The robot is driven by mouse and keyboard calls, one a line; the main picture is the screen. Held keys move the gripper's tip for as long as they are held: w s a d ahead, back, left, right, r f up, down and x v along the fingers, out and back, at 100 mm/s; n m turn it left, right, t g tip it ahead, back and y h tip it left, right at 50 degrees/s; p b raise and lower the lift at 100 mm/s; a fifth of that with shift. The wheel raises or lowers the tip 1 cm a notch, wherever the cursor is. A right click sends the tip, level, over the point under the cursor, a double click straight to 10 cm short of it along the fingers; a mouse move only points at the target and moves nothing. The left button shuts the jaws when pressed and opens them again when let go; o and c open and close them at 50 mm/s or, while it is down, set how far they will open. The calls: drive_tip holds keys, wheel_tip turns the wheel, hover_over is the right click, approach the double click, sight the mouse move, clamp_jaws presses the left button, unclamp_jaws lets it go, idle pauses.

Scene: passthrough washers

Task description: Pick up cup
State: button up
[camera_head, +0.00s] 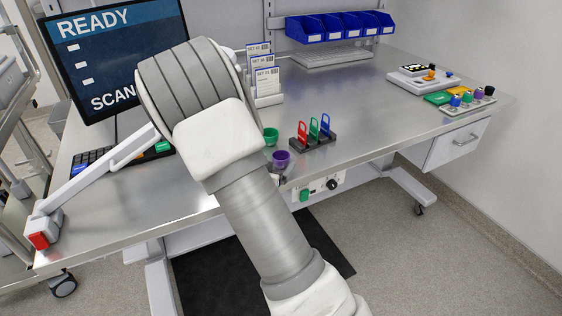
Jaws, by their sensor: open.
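Two small cups stand on the steel bench, just right of my arm. A green cup (271,136) is farther back, and a purple cup (281,158) is nearer the front edge. My arm covers the middle of the view and passes close in front of both cups. My gripper is hidden behind my own arm, so I cannot see its fingers. A small grey piece shows just below the purple cup; I cannot tell what it belongs to.
A dark rack (313,141) with red, green and blue tags stands right of the cups on the bench (375,115). Card holders (263,84) and blue bins (335,27) are behind. A monitor (115,50) stands left. Small coloured items sit far right. The bench's right-middle is clear.

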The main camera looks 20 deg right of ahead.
drive_tip(key=x, duration=0.4)
drive_tip(key=shift+d+f, duration=0.1)
drive_tip(key=c, duration=1.4)
